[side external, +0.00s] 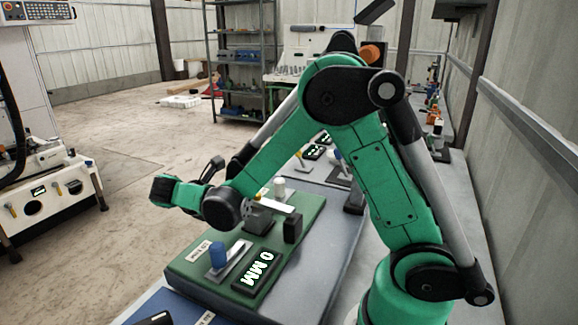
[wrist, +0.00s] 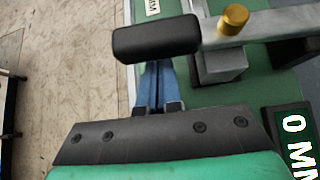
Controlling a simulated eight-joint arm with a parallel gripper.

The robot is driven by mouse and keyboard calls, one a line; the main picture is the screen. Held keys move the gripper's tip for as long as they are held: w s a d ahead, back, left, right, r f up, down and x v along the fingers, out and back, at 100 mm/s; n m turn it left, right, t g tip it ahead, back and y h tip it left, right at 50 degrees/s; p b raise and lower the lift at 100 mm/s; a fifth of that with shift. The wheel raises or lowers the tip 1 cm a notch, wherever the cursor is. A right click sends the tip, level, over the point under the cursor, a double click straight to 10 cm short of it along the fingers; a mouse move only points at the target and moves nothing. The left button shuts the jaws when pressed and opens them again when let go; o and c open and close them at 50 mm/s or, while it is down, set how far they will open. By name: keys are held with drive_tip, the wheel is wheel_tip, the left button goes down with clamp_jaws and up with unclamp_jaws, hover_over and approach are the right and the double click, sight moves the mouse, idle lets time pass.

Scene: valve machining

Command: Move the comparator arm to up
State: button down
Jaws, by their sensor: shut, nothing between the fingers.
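The comparator arm shows in the wrist view as a grey bar (wrist: 275,22) with a brass knob (wrist: 234,18) on top and a black grip (wrist: 155,38) at its left end. It looks roughly level and sits over a grey block (wrist: 220,64). My gripper (wrist: 160,76) is shut and empty. Its narrow blue-grey fingers point toward the black grip, and the tips pass out of sight at its edge. I cannot tell whether they touch it. In the side view my forearm partly covers the comparator (side external: 275,204), and my fingers cannot be made out.
A green base plate (side external: 190,279) carries a blue cylinder (side external: 217,254) on a grey strip and a "0 MM" display (side external: 257,271), also in the wrist view (wrist: 298,140). A black block (side external: 292,229) stands beside the comparator. Open floor (side external: 110,185) lies to the left.

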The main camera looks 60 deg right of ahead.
drive_tip(key=shift+r, duration=0.15)
drive_tip(key=shift+s+r+m+t, duration=0.15)
drive_tip(key=shift+r+m+t, duration=0.45)
drive_tip(key=shift+r, duration=0.45)
drive_tip(key=s+r+m+t+h, duration=0.2)
drive_tip(key=s+r+m+t, duration=0.4)
drive_tip(key=s+r+t, duration=0.2)
drive_tip(key=shift+s+r+h, duration=0.3)
drive_tip(key=shift+s+r, duration=0.8)
drive_tip(key=shift+s, duration=0.2)
drive_tip(key=shift+f+m, duration=0.1)
drive_tip(key=shift+m, duration=0.2)
